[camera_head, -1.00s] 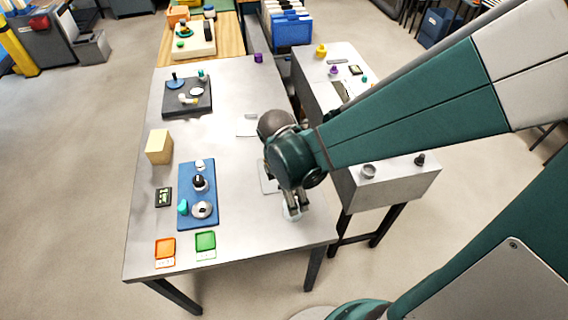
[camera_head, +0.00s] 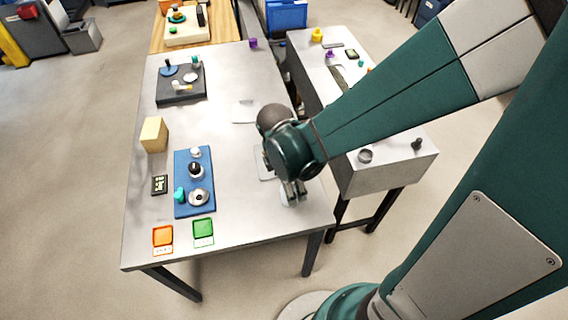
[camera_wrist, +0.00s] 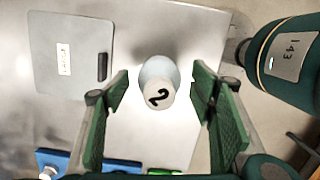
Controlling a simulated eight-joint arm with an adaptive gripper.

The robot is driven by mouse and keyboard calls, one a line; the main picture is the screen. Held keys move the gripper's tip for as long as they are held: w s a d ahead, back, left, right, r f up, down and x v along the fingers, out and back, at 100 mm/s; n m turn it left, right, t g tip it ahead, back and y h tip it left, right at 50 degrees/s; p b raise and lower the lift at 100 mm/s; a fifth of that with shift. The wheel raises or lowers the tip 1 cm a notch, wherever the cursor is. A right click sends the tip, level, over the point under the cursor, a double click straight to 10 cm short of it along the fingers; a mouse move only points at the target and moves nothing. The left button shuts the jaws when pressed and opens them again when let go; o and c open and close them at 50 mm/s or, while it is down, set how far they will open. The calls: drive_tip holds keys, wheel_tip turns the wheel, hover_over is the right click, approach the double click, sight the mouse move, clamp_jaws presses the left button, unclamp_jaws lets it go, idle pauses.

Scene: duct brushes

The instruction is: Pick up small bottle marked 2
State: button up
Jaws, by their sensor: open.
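The small bottle marked 2 (camera_wrist: 158,78) shows in the wrist view, pale and seen from above, with a black 2 on its light top. It stands between the two green-padded fingers of my gripper (camera_wrist: 160,98), with a gap on each side. My gripper is open and touches nothing that I can see. In the head view my gripper (camera_head: 293,192) is low over the near right corner of the grey table (camera_head: 255,215). There the arm and fingers mostly hide the bottle.
A grey plate with a label and dark handle (camera_wrist: 72,55) lies left of the bottle. A blue board with knobs (camera_head: 195,182), an orange tile (camera_head: 163,237) and a green tile (camera_head: 203,230) are on the left. The table's right edge is close.

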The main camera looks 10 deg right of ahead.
drive_tip(key=shift+w+d+f+b, duration=0.1)
drive_tip(key=shift+d+f+b, duration=0.15)
drive_tip(key=shift+f, duration=0.8)
drive_tip(key=shift+d+f+b, duration=0.1)
drive_tip(key=shift+f+b, duration=0.2)
drive_tip(key=shift+f, duration=0.7)
drive_tip(key=c, duration=1.1)
drive_tip(key=shift+r, duration=0.1)
drive_tip(key=shift+r+p, duration=1.3)
drive_tip(key=shift+r, duration=3.6)
